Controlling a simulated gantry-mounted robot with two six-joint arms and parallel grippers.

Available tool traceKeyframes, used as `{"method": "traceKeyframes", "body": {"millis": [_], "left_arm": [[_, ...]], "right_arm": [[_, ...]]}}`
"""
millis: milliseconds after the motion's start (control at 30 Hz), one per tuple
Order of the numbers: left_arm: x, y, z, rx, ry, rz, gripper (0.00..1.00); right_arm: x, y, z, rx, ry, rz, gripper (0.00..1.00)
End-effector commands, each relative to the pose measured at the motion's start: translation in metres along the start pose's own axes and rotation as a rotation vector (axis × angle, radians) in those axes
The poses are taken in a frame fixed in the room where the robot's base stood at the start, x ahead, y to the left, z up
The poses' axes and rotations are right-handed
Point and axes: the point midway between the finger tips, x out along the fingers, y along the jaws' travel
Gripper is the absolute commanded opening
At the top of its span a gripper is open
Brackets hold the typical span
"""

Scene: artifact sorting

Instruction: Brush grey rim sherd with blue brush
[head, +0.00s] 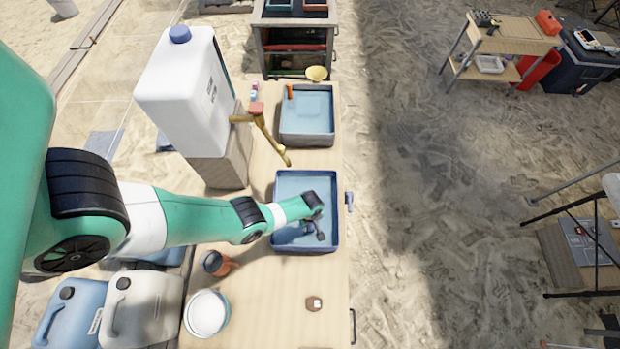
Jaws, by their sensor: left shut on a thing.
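My left gripper (312,228) is over the blue basin (276,215) in the middle of the table. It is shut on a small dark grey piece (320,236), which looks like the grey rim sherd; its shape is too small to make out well. A small blue thing (349,200), perhaps the blue brush, is just outside the basin's right rim at the table edge, apart from the gripper. My right gripper is not in view.
A grey tub of water (307,133) stands behind the basin, beside a white canister (182,95) and a brass tap (268,135). A brown piece with a white mark (314,303), a white bowl (206,313) and an orange-brown jar (218,263) are in front.

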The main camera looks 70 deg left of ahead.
Motion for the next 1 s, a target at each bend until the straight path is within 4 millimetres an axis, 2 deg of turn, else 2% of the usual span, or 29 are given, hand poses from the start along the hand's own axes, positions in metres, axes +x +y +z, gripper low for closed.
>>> {"method": "traceKeyframes", "body": {"millis": [33, 633, 1000], "left_arm": [[-0.010, 0.000, 0.000, 0.000, 0.000, 0.000, 0.00], [-0.066, 0.000, 0.000, 0.000, 0.000, 0.000, 0.00], [-0.067, 0.000, 0.000, 0.000, 0.000, 0.000, 0.00]], "right_arm": [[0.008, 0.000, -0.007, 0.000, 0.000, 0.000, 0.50], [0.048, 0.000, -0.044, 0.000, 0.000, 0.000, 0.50], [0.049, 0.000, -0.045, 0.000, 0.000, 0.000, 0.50]]}}
